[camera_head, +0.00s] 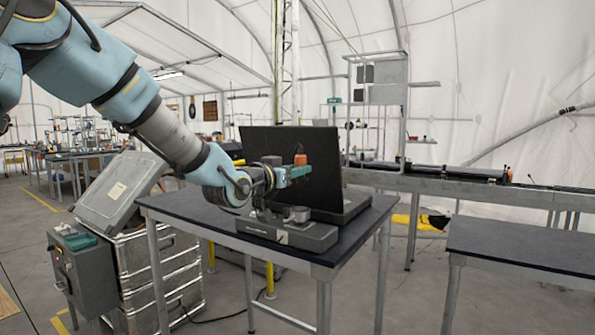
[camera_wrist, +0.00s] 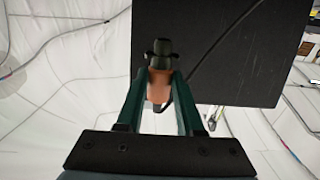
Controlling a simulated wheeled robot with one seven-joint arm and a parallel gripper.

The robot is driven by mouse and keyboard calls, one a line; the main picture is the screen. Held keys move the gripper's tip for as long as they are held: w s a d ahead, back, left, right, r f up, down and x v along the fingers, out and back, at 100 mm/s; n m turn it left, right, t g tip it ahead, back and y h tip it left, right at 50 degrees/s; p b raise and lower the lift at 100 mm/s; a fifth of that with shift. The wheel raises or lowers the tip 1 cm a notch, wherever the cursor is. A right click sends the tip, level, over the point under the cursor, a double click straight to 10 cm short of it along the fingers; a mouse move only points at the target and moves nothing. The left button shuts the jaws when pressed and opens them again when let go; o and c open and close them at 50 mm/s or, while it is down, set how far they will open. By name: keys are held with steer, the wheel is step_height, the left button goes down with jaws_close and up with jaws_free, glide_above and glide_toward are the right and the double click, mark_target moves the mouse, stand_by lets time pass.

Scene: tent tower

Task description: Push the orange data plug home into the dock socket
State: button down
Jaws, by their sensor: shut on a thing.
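My gripper (camera_head: 297,172), with dark green fingers, is shut on the orange data plug (camera_head: 300,159). In the wrist view the plug (camera_wrist: 159,86) sits between the two fingers (camera_wrist: 159,80), with a dark end showing beyond them. In the head view a dark end points up from the orange body; its lower part is hidden by the fingers. The grey dock (camera_head: 287,233) rests on the dark table, below the gripper, with a raised block (camera_head: 298,214) on it. The plug appears above the dock and apart from it. I cannot make out the socket opening.
A large black laptop-like screen (camera_head: 325,150) stands close behind the gripper; it also shows in the wrist view (camera_wrist: 230,55). The dark table (camera_head: 190,211) has free room left of the dock. A metal case (camera_head: 120,190) stands left, and another table (camera_head: 525,245) right.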

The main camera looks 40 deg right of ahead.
steer(key=shift+f+b, duration=0.15)
steer(key=shift+b, duration=0.15)
step_height(320, 180, down, 6)
steer(key=b, duration=0.5)
steer(key=shift+a, duration=0.1)
steer(key=shift+f+b, duration=1.25)
steer(key=shift+b, duration=0.7)
stand_by(1.6)
steer(key=shift+c, duration=2.3)
jaws_free()
steer(key=b+v, duration=0.2)
steer(key=v, duration=0.9)
